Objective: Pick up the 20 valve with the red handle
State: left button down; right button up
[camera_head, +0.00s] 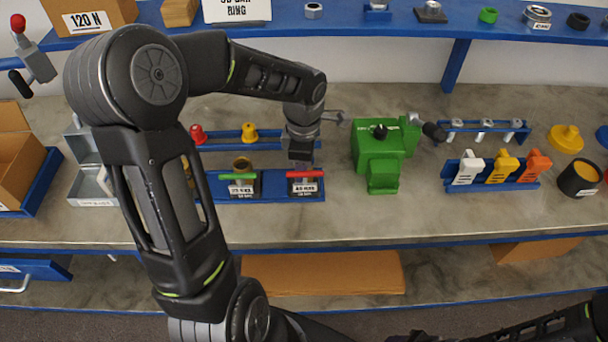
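A valve block with a red handle (305,174) sits on the blue rack (275,194) in the middle left of the bench. Its white label is too small to read surely. A similar block with a green handle (238,176) stands to its left. My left gripper (300,153) points down just above and behind the red handle. Its fingers are dark and small, so I cannot tell whether they are open or whether they touch the valve. My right arm shows only at the bottom right edge, and its gripper is out of view.
A green machine (380,160) stands just right of the red-handled valve. Red (198,134) and yellow (249,133) knobs stand on a blue rail behind. A blue shelf (340,27) with several parts runs above. The bench front between valves and machine is clear.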

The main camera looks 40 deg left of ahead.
pick_arm(q)
jog(key=shift+r, duration=0.1)
notch_tip(320, 180, up, 10)
jog(key=shift+f+b, duration=0.1)
jog(key=shift+b, duration=0.6)
dwell(0.3)
